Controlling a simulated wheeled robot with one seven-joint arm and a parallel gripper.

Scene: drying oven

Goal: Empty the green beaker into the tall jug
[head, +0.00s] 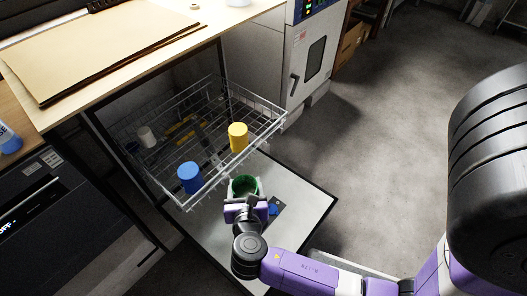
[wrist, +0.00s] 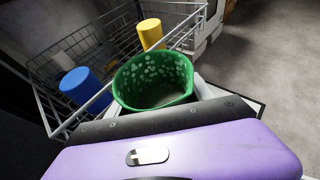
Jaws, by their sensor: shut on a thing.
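The green beaker (head: 244,186) is a round, open-topped green vessel with pale dots, held over the lowered door. In the wrist view the green beaker (wrist: 155,78) fills the middle, mouth up and roughly upright, and I look into it; I cannot tell what is inside. My gripper (head: 243,198) is shut on it from the near side. The fingertips are mostly hidden in the wrist view. I cannot pick out a tall jug with certainty in either view.
The lowered door (head: 300,203) lies below. A wooden counter (head: 225,14) overhangs the rack. Open floor (head: 400,130) lies right.

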